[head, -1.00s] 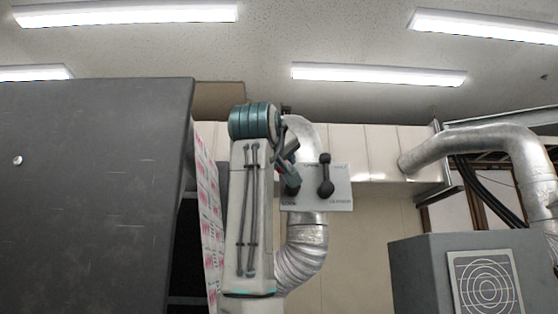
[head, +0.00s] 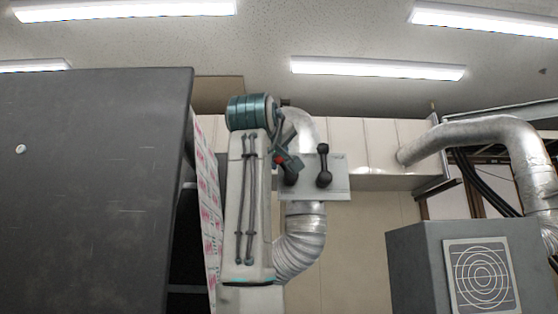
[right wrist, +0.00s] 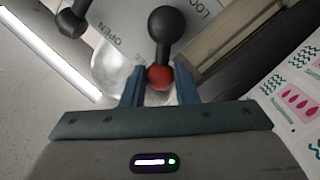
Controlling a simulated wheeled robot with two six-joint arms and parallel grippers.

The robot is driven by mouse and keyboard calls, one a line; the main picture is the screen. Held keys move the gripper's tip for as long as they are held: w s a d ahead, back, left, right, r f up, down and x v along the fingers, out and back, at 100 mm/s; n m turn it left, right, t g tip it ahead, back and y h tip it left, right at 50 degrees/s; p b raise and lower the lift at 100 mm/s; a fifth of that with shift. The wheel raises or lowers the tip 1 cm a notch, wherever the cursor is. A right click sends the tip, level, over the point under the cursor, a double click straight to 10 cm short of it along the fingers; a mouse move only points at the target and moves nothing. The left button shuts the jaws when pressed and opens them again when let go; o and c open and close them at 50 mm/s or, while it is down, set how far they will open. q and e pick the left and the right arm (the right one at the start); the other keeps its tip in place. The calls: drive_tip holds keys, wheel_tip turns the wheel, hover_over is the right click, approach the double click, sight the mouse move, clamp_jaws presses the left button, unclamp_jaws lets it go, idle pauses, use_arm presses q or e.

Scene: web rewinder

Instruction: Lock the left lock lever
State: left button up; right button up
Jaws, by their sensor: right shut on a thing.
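A pale plate (head: 335,190) with two black levers stands before a silver duct. The left lock lever (head: 290,177) has a black hub, and its red knob (head: 278,160) points up and left. My right gripper (head: 288,162) is at this knob. In the right wrist view, the red knob (right wrist: 159,77) sits between the two blue fingers of my gripper (right wrist: 160,88), which is shut on it. The lever's black hub (right wrist: 167,22) lies beyond. The lettering "OPEN" is left of the fingers, and "LOCK" is past the hub. My left gripper is not in view.
The right lever (head: 324,165) stands upright close beside the left one. A large dark panel (head: 90,190) fills the left side, with a printed web (head: 208,200) beside it. A grey box (head: 460,270) is at lower right.

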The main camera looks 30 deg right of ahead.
drive_tip(key=shift+w+a+f+n+t+y+b, duration=0.2)
drive_tip(key=shift+f+n+t+b, duration=0.55)
drive_tip(key=shift+n+b, duration=1.55)
drive_tip(key=shift+w+a+f+n+t+y+b, duration=0.2)
drive_tip(key=shift+f+n+t+b, duration=0.55)
drive_tip(key=shift+n+b, duration=1.6)
drive_tip(key=shift+w+a+f+n+t+b, duration=0.1)
drive_tip(key=shift+a+f+n+t+b, duration=0.2)
drive_tip(key=shift+f+n+b, duration=1.4)
drive_tip(key=shift+r+n+b, duration=0.3)
drive_tip(key=shift+r+n, duration=0.3)
drive_tip(key=shift+n, duration=0.25)
drive_tip(key=o, duration=1)
drive_tip(key=b+v, duration=0.5)
drive_tip(key=v, duration=0.5)
drive_tip(key=shift+s+a, duration=0.2)
drive_tip(key=shift+s, duration=0.05)
